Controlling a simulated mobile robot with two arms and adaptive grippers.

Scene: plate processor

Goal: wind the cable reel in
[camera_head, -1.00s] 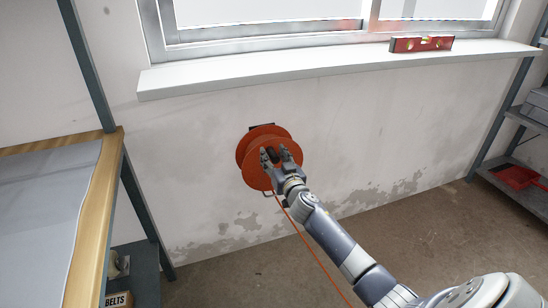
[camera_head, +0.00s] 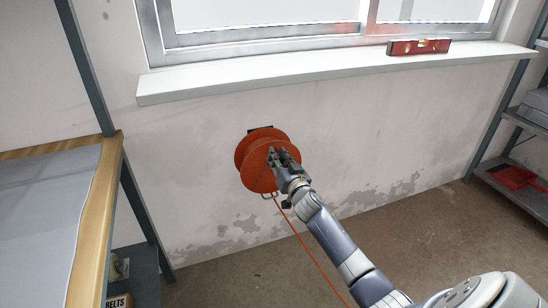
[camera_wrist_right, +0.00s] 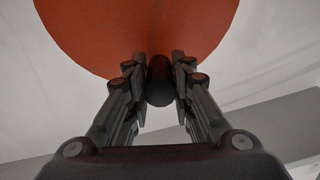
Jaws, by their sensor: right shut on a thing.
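The orange cable reel (camera_head: 254,172) is mounted on the wall below the window sill. It also fills the top of the right wrist view (camera_wrist_right: 100,25). An orange cable (camera_head: 312,252) runs from the reel's lower side down to the right, past my arm. My right gripper (camera_head: 281,157) is at the front face of the reel, right of its middle. In the right wrist view its fingers stand on both sides of a dark, round crank handle (camera_wrist_right: 159,82) and are shut on it. My left gripper is in neither view.
A workbench (camera_head: 100,200) with a wooden edge stands on the left, with a lower shelf and a box marked BELTS (camera_head: 119,301). A red spirit level (camera_head: 419,46) lies on the sill (camera_head: 300,72). A shelf with a red dustpan-like item (camera_head: 514,177) stands right.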

